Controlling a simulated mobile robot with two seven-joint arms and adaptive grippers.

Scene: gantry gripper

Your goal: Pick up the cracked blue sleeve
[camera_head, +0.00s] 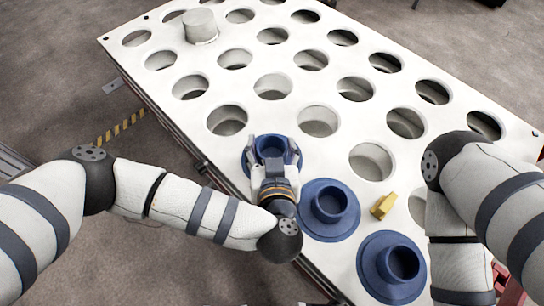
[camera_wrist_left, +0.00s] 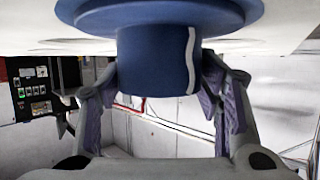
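The cracked blue sleeve (camera_wrist_left: 155,62) shows a jagged white line down its side in the left wrist view. It is a short cylinder with a wide flange. In the head view this sleeve (camera_head: 272,149) is at the left edge of the white panel, partly hidden by my left gripper (camera_head: 272,146). The gripper's two fingers stand on opposite sides of the cylinder, their tips against it. In the wrist view the fingers (camera_wrist_left: 160,75) flank it the same way. Whether its flange is clear of the panel is hard to tell. My right gripper is out of view.
Two more blue sleeves, one nearer (camera_head: 329,203) and one at the front (camera_head: 391,267), sit on the white panel (camera_head: 300,90) with rows of round holes. A yellow block (camera_head: 383,206) lies beside them. A grey cylinder (camera_head: 200,27) stands at the far left.

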